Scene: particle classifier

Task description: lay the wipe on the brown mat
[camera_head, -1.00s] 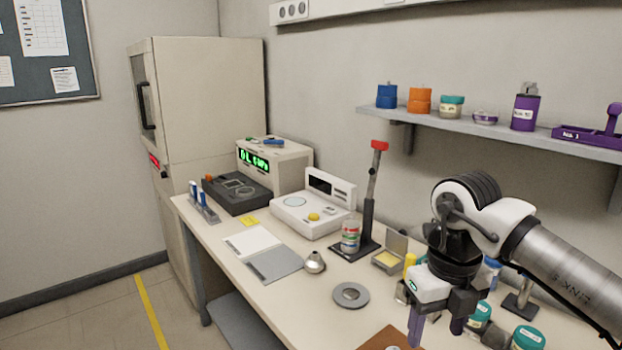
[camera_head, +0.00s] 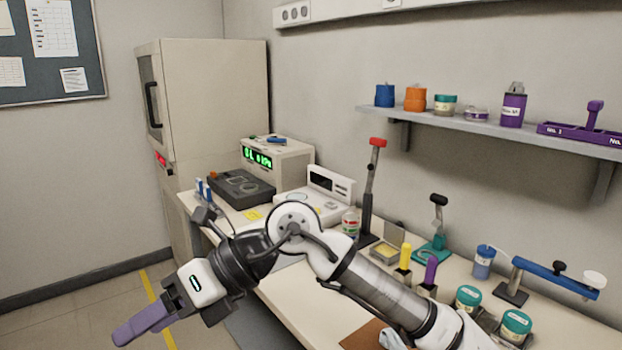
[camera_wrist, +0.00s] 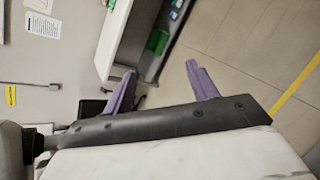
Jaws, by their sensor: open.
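The brown mat (camera_head: 362,336) lies on the bench at the bottom edge of the head view, partly cut off and partly behind my arm. A pale bluish-white crumpled thing (camera_head: 391,341), perhaps the wipe, shows at the mat's right side; my arm hides part of it, and I cannot tell whether it lies on the mat. My gripper (camera_head: 140,325) is out to the left, off the bench's front and over the floor, well apart from the mat. In the wrist view my gripper (camera_wrist: 160,72) has its purple fingers apart with nothing between them.
My arm crosses low over the bench (camera_head: 305,300). Behind it stand a red-topped stand (camera_head: 371,190), a yellow-handled tool (camera_head: 405,256), a purple-handled tool (camera_head: 431,270) and teal-lidded jars (camera_head: 515,327). The floor by the yellow line (camera_head: 150,285) is free.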

